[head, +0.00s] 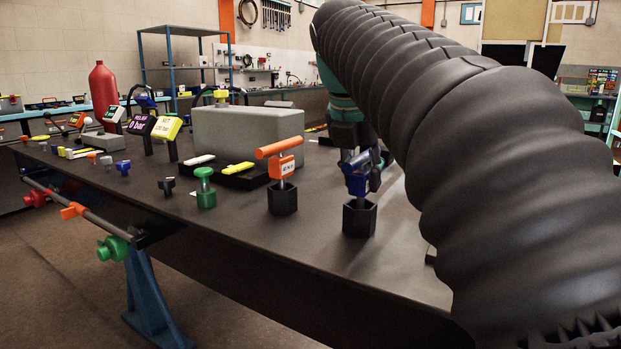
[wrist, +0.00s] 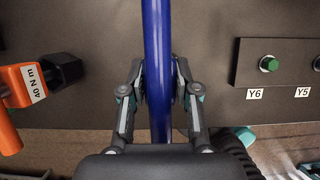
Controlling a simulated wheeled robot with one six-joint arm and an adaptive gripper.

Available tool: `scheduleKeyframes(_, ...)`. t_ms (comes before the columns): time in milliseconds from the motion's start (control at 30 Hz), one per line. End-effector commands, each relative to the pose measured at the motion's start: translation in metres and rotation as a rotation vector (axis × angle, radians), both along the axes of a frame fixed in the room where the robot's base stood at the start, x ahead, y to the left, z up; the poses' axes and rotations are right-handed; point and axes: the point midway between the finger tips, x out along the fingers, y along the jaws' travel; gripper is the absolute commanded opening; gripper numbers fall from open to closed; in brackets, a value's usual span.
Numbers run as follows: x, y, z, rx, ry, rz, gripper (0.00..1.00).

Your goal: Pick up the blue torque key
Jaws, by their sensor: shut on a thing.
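The blue torque key (head: 356,184) stands upright at the right side of the dark table, with its lower end at the black hexagonal holder (head: 358,219). I cannot tell whether it is lifted at all. In the wrist view its blue handle (wrist: 157,60) runs up and down the picture between the fingers. My gripper (wrist: 158,85) is shut on this handle, with one finger on each side. In the head view my gripper (head: 362,160) is at the top of the key, and it and my arm partly hide the handle.
An orange torque key (head: 281,160), marked 40 N m in the wrist view (wrist: 22,88), stands close by in its own black holder. A green knob (head: 205,186) and a grey block (head: 247,140) are further left. A panel with green buttons (wrist: 269,64) lies on the other side.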

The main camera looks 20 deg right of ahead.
Motion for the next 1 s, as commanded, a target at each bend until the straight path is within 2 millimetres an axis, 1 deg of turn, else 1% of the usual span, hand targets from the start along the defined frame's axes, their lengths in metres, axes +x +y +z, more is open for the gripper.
scheduleKeyframes(167, 0.000, 0.000, 0.003, -0.001, -0.001, 0.000, 0.00)
scheduleKeyframes(267, 0.000, 0.000, 0.010, 0.000, -0.001, 0.000, 0.00)
scheduleKeyframes(467, 0.001, 0.000, 0.035, 0.000, -0.003, 0.000, 0.00)
scheduleKeyframes(767, 0.001, 0.000, 0.079, 0.000, -0.001, 0.000, 0.00)
scheduleKeyframes(1000, 0.001, 0.000, 0.096, -0.001, -0.001, -0.001, 0.00)
